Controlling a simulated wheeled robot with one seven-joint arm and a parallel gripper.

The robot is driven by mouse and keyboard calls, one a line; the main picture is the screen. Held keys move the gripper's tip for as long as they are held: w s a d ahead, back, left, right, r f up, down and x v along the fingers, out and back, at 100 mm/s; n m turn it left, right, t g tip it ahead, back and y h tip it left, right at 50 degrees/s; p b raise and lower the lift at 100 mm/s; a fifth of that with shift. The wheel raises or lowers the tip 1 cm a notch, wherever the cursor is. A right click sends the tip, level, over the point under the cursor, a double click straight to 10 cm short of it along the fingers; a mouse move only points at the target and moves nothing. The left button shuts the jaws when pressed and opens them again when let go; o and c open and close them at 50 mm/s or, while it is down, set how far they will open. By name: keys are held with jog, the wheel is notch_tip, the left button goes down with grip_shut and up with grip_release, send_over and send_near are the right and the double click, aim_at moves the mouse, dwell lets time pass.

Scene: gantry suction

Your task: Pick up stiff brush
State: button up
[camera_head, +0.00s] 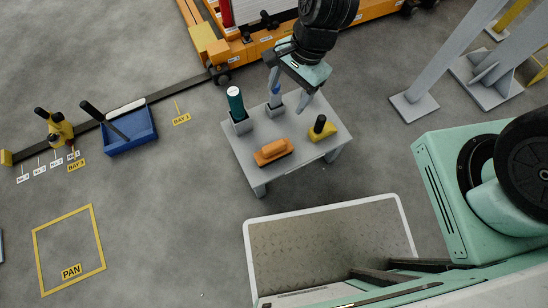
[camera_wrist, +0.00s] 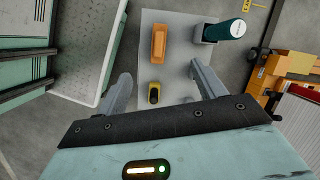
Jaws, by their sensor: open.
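The orange block-shaped brush (camera_head: 273,151), which I take to be the stiff brush, lies on the small grey table (camera_head: 240,158) near its front edge. A darker underside shows below its orange body. In the wrist view the brush (camera_wrist: 158,43) lies ahead of and between my fingers, apart from them. My gripper (camera_head: 290,96) is open and empty above the far side of the table, with its fingers pointing down. Its two fingers (camera_wrist: 162,84) frame the table in the wrist view.
A teal cylinder (camera_head: 236,103) stands in a grey holder at the table's left. A blue item (camera_head: 275,94) stands in another holder beside my finger. A yellow piece with a black knob (camera_head: 320,128) sits at right. A blue bin (camera_head: 132,135) lies on the floor.

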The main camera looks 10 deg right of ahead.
aim_at(275, 145)
jog(key=f+m+b, duration=0.1)
jog(key=f+b, duration=0.2)
jog(key=f, duration=0.4)
jog(key=a+f+m+b, duration=0.1)
jog(key=f+b, duration=0.2)
jog(key=f, duration=0.5)
jog(key=a+f+m+b, duration=0.1)
jog(key=f+b, duration=0.2)
jog(key=f, duration=0.5)
jog(key=shift+s+a+m, duration=0.1)
jog(key=shift+a+m, duration=0.1)
jog(key=shift+m, duration=0.2)
jog(key=shift+s+b+x, duration=0.15)
jog(key=shift+b+x, duration=0.7)
jog(key=shift+x, duration=0.6)
jog(key=shift+s+b+x, duration=0.2)
jog(key=shift+b+x, duration=0.65)
jog(key=shift+x, duration=0.65)
jog(key=shift+r, duration=0.15)
jog(key=c, duration=1.1)
